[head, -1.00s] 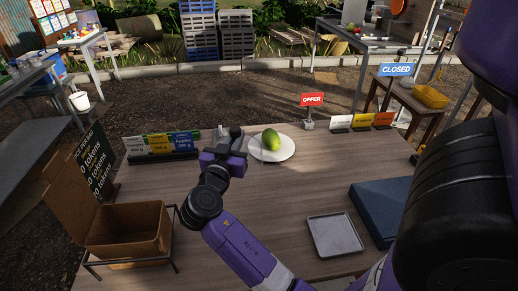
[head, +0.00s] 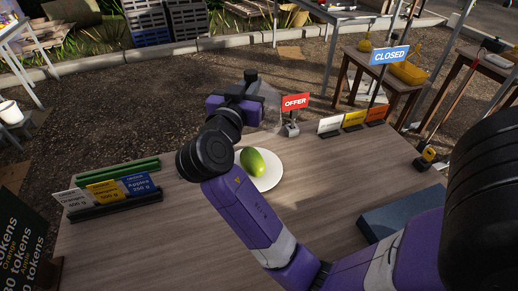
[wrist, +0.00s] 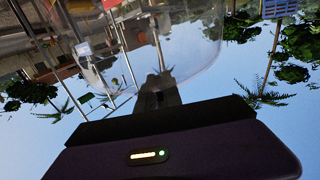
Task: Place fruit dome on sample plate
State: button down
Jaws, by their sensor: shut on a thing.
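The clear fruit dome (head: 269,104) shows faintly beside my gripper (head: 251,82). In the wrist view my gripper (wrist: 158,92) is shut on the dome, whose transparent wall (wrist: 195,60) fills much of the upper picture. The white sample plate (head: 271,182) lies on the wooden table with a green mango (head: 253,162) on it. The dome is raised, above and apart from the plate in the head view. My arm hides the plate's left edge.
A red OFFER sign (head: 295,103) stands close behind the plate, with a white card (head: 330,125) and other coloured cards to its right. Price cards (head: 138,184) stand at left. A blue-grey box (head: 385,218) is at right. The front table is clear.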

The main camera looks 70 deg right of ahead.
notch_tip(320, 180, down, 19)
jog(key=shift+r, duration=0.15)
jog(key=shift+f, duration=0.2)
dwell(0.3)
jog(key=c, duration=1.5)
grip_release()
jog(key=shift+r, duration=0.25)
